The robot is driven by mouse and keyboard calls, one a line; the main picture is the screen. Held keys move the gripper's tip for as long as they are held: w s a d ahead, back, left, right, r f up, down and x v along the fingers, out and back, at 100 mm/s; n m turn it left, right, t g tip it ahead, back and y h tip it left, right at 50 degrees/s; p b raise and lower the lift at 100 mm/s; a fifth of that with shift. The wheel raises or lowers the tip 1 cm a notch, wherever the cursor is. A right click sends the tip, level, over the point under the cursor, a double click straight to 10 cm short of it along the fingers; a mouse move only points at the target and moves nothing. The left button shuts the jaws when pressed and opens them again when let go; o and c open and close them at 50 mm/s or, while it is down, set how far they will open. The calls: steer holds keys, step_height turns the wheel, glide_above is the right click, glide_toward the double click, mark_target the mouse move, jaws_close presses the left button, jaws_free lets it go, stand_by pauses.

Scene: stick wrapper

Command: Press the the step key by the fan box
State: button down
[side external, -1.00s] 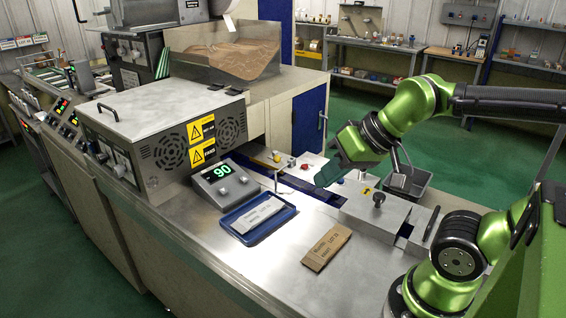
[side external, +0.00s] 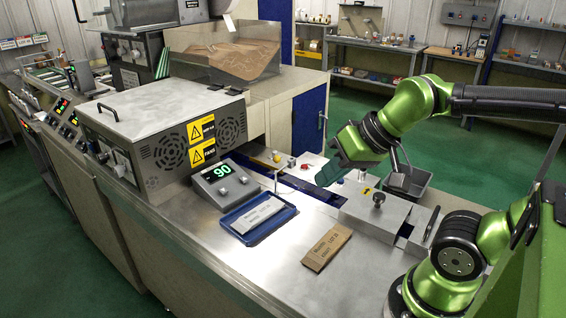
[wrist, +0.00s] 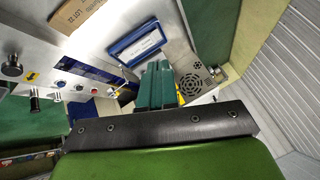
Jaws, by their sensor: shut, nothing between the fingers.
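The fan box (side external: 165,140) is a metal cabinet with round fan grilles and yellow warning labels; part of it shows in the wrist view (wrist: 194,88). A small grey control box (side external: 222,185) beside it has a lit green "90" display and two round controls; I cannot tell which is the step key. My gripper (side external: 326,178), with green fingers, is shut and empty. It hangs above the machine's rear strip, right of the control box and apart from it. In the wrist view the shut fingers (wrist: 158,75) point toward the fan box side.
A blue tray (side external: 247,237) with a pale wrapper sits in front of the control box. A brown packet (side external: 327,247) lies right of it. A metal block with a knob (side external: 379,199) stands right of my gripper. Small buttons (side external: 291,163) sit on the rear white panel.

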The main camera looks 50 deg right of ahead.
steer(key=w+d+f+m, duration=0.4)
steer(key=w+d+m, duration=0.2)
steer(key=d, duration=0.5)
steer(key=w+d+f+m+t, duration=0.1)
steer(key=w+d+f+m, duration=0.3)
steer(key=w+d+m, duration=0.3)
steer(key=w+d+f+m, duration=0.4)
steer(key=w+d+m, duration=0.2)
steer(key=d, duration=1)
steer(key=shift+w+d+f+m+t, duration=0.15)
steer(key=shift+d+f+m+t, duration=0.2)
steer(key=shift+m, duration=0.45)
steer(key=shift+a, duration=0.15)
steer(key=shift+f, duration=4.3)
steer(key=shift+f, duration=0.45)
